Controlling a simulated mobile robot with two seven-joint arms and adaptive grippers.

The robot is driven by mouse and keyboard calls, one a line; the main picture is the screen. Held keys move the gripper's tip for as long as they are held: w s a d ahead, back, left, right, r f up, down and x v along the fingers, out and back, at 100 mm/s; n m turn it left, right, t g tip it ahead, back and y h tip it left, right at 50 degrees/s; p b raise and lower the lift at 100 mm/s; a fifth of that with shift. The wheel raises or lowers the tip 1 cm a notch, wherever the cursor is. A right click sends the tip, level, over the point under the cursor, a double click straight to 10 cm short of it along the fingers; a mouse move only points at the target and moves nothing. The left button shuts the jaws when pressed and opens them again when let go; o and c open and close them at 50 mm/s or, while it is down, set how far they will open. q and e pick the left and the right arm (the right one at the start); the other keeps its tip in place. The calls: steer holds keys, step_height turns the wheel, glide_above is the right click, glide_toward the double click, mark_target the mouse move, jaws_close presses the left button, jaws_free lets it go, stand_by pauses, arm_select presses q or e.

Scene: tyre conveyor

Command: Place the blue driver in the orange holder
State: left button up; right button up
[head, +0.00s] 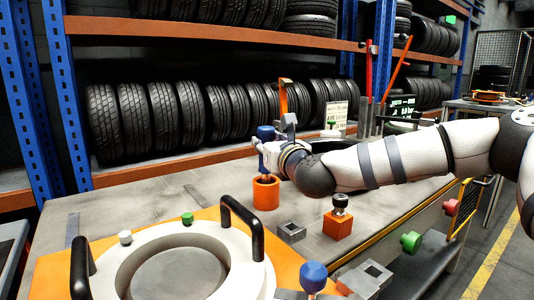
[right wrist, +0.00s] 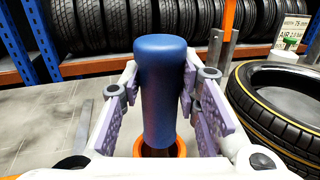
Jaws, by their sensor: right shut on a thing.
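The blue driver (head: 265,132) stands upright in my right gripper (head: 268,156). Its thick blue handle (right wrist: 163,88) fills the middle of the right wrist view, between the purple finger pads. The orange holder (head: 266,194) is a short round cup on the bench directly below this gripper. In the right wrist view, the orange rim (right wrist: 181,147) shows around the driver's lower end, which lines up with the opening. I cannot tell how deep the tip sits in it. My left gripper is not in view.
A white ring fixture (head: 154,264) with black handles is at the front left. A grey block (head: 291,232) and an orange block (head: 338,224) with a dark knob stand right of the holder. A tyre (right wrist: 276,104) lies beyond the gripper. Tyre racks line the back.

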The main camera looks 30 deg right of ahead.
steer(key=shift+f, duration=0.35)
steer(key=shift+f, duration=0.15)
steer(key=o, duration=0.7)
steer(key=shift+f, duration=0.25)
steer(key=o, duration=0.5)
steer(key=shift+c, duration=0.2)
steer(key=shift+r, duration=0.1)
